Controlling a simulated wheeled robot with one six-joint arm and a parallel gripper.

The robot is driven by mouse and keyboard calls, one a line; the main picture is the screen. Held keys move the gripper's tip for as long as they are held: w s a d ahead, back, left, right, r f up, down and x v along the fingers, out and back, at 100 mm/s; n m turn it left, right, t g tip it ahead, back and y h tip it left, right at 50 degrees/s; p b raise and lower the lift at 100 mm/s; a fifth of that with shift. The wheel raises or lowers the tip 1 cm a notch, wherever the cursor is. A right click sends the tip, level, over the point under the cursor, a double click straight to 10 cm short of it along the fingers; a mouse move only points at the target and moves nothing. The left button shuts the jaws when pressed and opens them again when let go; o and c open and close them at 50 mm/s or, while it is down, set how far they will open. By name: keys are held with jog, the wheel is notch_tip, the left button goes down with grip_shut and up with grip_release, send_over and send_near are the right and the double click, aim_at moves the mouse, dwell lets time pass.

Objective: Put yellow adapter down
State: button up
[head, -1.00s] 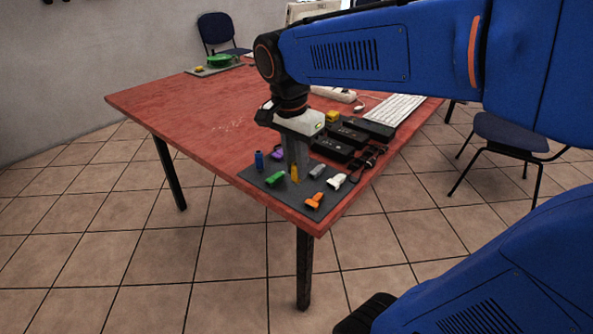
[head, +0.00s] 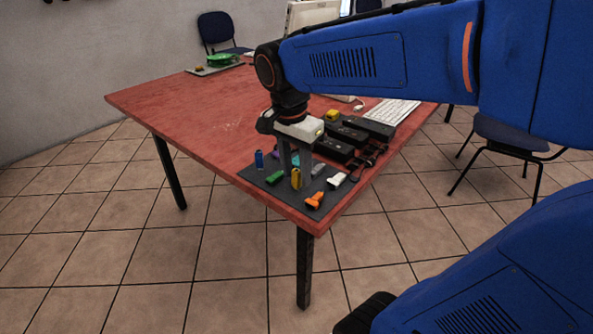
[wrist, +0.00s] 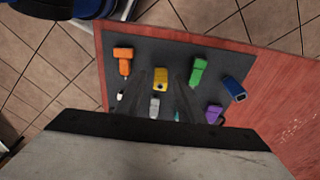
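The yellow adapter (head: 296,179) stands on the dark mat (head: 274,191) at the table's near corner, among other adapters. It also shows in the wrist view (wrist: 160,79), just beyond the fingertips. My gripper (head: 297,170) is over the mat with its two fingers spread apart. In the wrist view my gripper (wrist: 160,84) has its fingers on either side of a gap, with nothing held between them. The adapter appears to rest on the mat, clear of the fingers.
Around it are green (wrist: 198,70), orange (wrist: 123,58), blue (wrist: 234,88), purple (wrist: 214,114) and white (head: 337,180) adapters. Black power bricks (head: 362,127) and a keyboard (head: 390,112) lie behind. The table's left half (head: 190,115) is mostly clear.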

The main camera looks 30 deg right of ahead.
notch_tip(320, 180, up, 12)
jog(key=a, duration=0.1)
jog(key=shift+s+a, duration=0.15)
jog(key=shift+s, duration=0.15)
jog(key=shift+f, duration=0.1)
dwell(0.4)
